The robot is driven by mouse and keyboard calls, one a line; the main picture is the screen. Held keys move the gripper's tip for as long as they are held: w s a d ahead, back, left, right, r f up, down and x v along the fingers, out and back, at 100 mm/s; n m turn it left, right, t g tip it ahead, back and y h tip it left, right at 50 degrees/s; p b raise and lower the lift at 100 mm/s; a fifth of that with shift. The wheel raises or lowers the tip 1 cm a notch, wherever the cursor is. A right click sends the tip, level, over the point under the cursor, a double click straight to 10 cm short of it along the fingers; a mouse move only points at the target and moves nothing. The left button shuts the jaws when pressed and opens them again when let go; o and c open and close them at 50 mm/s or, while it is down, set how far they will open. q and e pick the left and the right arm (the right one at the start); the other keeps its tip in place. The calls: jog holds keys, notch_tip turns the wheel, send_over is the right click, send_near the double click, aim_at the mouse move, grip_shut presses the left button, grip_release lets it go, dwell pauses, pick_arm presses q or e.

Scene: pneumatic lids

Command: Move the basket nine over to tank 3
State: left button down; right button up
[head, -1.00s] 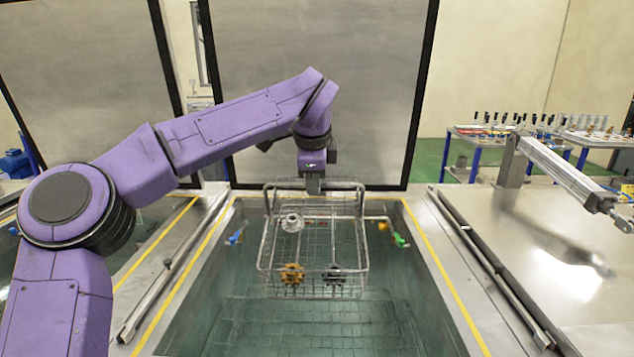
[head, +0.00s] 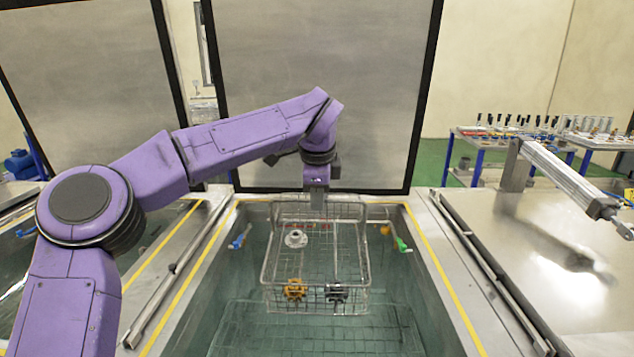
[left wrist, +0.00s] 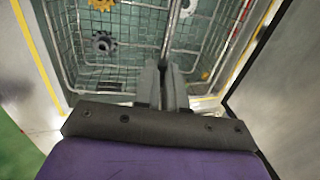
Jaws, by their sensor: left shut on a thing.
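A wire basket (head: 268,265) hangs inside the opening of the tank (head: 235,318) in front of me. It holds a white gear-like part (head: 295,239), an orange one (head: 294,290) and a dark one (head: 336,292). My left gripper (head: 317,207) is shut on the basket at its far side. In the left wrist view the closed fingers (left wrist: 166,72) reach the basket's wire edge. No number shows on basket or tank, and I cannot tell whether the basket touches the water. My right gripper is not in view.
A blue nozzle (head: 238,241) and a green one (head: 402,245) sit at the tank's sides. A raised grey panel (head: 320,90) stands behind it. A flat metal cover (head: 540,260) with a cylinder (head: 565,180) lies right. Another tank (head: 30,250) opens left.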

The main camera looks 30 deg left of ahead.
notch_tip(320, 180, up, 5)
jog(key=p, duration=0.3)
pick_arm(q)
jog(key=shift+g+h, duration=0.4)
jog(key=shift+g, duration=0.4)
jog(key=shift+s+f+b, duration=0.15)
jog(key=shift+f+b, duration=3.75)
jog(key=shift+f, duration=3.45)
notch_tip(320, 180, down, 12)
jog(key=b, duration=1.1)
jog(key=shift+r, duration=0.25)
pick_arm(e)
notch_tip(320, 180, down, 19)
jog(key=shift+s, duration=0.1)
pick_arm(q)
jog(key=shift+f+b, duration=0.75)
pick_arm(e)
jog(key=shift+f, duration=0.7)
pick_arm(q)
jog(key=shift+s+d+f+b, duration=0.1)
jog(key=shift+s+f+b, duration=0.25)
jog(key=shift+f+b, duration=0.2)
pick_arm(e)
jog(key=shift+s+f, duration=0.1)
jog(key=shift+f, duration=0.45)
pick_arm(q)
jog(key=c, duration=1.2)
grip_release()
jog(key=shift+o, duration=0.4)
jog(key=shift+w+f, duration=0.2)
